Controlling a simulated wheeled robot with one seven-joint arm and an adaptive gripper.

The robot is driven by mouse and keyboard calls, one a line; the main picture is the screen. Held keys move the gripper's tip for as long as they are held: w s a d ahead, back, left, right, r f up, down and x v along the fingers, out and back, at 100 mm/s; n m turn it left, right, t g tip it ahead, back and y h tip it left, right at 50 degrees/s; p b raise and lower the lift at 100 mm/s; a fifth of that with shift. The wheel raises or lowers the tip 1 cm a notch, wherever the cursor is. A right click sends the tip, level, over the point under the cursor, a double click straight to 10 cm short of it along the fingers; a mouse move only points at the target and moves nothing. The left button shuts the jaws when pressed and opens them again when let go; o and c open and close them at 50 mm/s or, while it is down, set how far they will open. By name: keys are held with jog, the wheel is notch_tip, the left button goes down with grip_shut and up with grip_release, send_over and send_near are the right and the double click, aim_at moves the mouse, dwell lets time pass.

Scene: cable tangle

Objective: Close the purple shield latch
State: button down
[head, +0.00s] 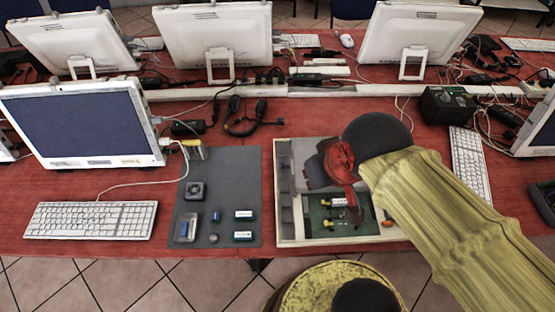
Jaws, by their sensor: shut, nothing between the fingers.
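My gripper (352,205), dark and red, points down over the cream box (300,241) right of centre. It is shut and empty, with its tips over the green board (315,231) inside the box. The board carries small white and yellow parts. Along the box's left side runs a narrow strip with greyish-purple pieces (286,186). I cannot make out which of them, if any, is the purple shield latch. My arm and gripper hide the box's back right part. Whether the fingertips touch anything is too small to tell.
A dark grey mat (228,190) left of the box holds a small fan (195,190), batteries and small parts. A keyboard (92,220) and monitor (75,122) stand further left. Black cables (243,122) lie behind the mat. A black box (447,104) stands at right.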

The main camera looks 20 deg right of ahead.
aim_at(285, 166)
jog(key=w+a+f+n+g+h+p, duration=0.1)
jog(key=w+a+f+n+g+p, duration=0.15)
jog(key=w+f+n+p, duration=0.4)
jog(key=w+a+f+n+g+h+p, duration=0.1)
jog(key=w+a+f+n+p, duration=0.2)
jog(key=w, duration=0.6)
jog(key=w+a+f+n+g+h+p, duration=0.1)
jog(key=w+a+f+n+g+p, duration=0.15)
jog(key=w+a+n, duration=0.4)
jog(key=shift+m, duration=0.7)
jog(key=d+f+b, duration=0.1)
jog(key=f, duration=0.2)
jog(key=d+f+b, duration=0.1)
jog(key=d+f, duration=0.1)
jog(key=f, duration=0.1)
jog(key=w+d+f+b, duration=0.1)
jog(key=f, duration=0.2)
jog(key=shift+d+f, duration=0.3)
jog(key=shift+f, duration=0.1)
jog(key=d, duration=0.1)
jog(key=s+d+b, duration=0.1)
jog(key=d, duration=0.1)
jog(key=shift+d+r, duration=0.1)
jog(key=shift+r, duration=0.05)
jog(key=shift+d, duration=0.35)
